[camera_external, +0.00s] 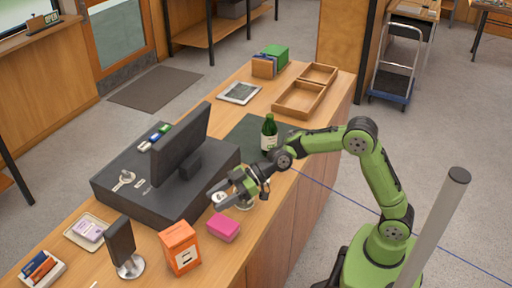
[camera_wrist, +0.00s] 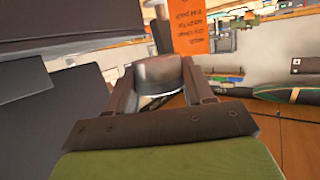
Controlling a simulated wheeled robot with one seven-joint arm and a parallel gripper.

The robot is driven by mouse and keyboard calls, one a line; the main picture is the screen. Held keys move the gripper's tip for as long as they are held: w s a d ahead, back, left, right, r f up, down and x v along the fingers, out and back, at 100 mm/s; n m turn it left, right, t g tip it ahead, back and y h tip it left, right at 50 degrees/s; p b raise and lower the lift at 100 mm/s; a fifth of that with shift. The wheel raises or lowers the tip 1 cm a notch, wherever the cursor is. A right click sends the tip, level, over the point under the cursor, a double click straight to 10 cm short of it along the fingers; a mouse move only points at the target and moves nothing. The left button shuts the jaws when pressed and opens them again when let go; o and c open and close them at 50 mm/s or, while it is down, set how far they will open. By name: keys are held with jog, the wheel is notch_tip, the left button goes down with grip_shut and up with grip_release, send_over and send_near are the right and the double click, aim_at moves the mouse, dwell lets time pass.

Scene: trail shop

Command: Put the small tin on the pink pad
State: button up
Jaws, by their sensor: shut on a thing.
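The small tin (camera_wrist: 158,73) is a silver, round, short cylinder between my gripper's fingers in the wrist view. My gripper (camera_external: 221,197) is shut on it, low over the counter; in the external view the tin (camera_external: 218,197) shows only as a pale round top between the fingers. I cannot tell whether it touches the counter. The pink pad (camera_external: 223,228) is a thick bright pink block on the counter, just in front of my gripper in the external view. Nothing lies on it. I do not make out the pad in the wrist view.
An orange box (camera_external: 179,248) stands left of the pink pad, and it also shows in the wrist view (camera_wrist: 189,27). The black register base (camera_external: 150,190) with its monitor (camera_external: 181,143) is close on the left. A green bottle (camera_external: 269,134) stands behind my gripper.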

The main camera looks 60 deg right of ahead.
aim_at(222, 224)
notch_tip(222, 224, down, 9)
jog(key=shift+r+b, duration=0.15)
jog(key=shift+b, duration=0.95)
jog(key=o, duration=1)
jog(key=shift+o, duration=0.2)
